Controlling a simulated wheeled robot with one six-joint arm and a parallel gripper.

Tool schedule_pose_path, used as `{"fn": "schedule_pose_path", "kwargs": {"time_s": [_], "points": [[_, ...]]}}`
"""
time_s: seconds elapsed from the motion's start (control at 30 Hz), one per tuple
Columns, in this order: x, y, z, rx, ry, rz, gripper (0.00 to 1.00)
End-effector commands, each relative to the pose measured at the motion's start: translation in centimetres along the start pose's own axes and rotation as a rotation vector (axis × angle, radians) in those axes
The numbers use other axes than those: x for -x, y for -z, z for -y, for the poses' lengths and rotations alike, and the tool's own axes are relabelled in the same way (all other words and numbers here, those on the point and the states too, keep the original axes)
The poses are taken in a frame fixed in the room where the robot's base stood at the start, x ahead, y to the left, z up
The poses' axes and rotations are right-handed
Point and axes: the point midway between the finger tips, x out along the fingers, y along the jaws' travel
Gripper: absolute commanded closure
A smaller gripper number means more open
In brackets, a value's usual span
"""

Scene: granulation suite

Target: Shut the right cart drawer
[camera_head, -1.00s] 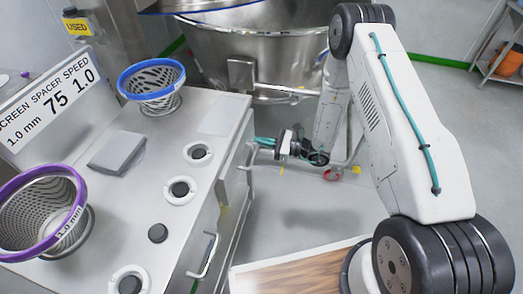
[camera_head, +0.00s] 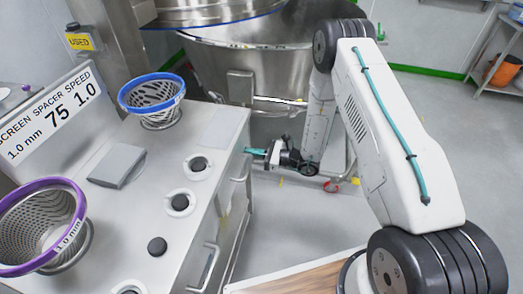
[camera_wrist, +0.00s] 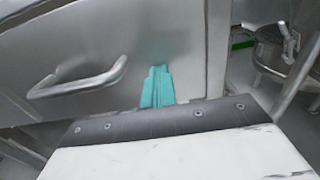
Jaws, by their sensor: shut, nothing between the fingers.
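The steel cart (camera_head: 140,200) fills the left of the head view. The right drawer handle (camera_head: 242,166) is on the far part of its side, and the left drawer handle (camera_head: 208,268) is nearer. My gripper (camera_head: 250,151) is shut and empty, its teal fingertips against or very close to the right drawer's front. In the wrist view, the fingertips (camera_wrist: 157,74) meet the grey drawer front (camera_wrist: 130,30) to the right of its bar handle (camera_wrist: 78,82). I cannot tell whether a small gap remains around the drawer.
A blue-rimmed screen (camera_head: 152,97), a purple-rimmed screen (camera_head: 42,225) and a grey block (camera_head: 117,168) are on the cart top. A large steel bowl (camera_head: 270,65) stands beyond the cart. Open floor (camera_head: 290,225) lies to the cart's right.

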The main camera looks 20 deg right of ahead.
Motion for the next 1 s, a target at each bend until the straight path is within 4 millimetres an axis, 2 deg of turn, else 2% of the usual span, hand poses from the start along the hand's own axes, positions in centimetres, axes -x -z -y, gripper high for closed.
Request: {"fn": "schedule_pose_path", "kwargs": {"time_s": [0.17,0.4,0.6,0.77,1.0], "points": [[2.8,0.0,0.3,-0.003,0.008,0.0,1.0],[8.7,0.0,0.5,-0.004,0.014,0.0,1.0],[12.3,0.1,0.6,-0.003,0.015,0.0,1.0],[13.5,0.1,0.5,-0.003,0.012,0.0,1.0],[13.6,0.2,0.2,-0.006,0.001,-0.009,1.0]]}}
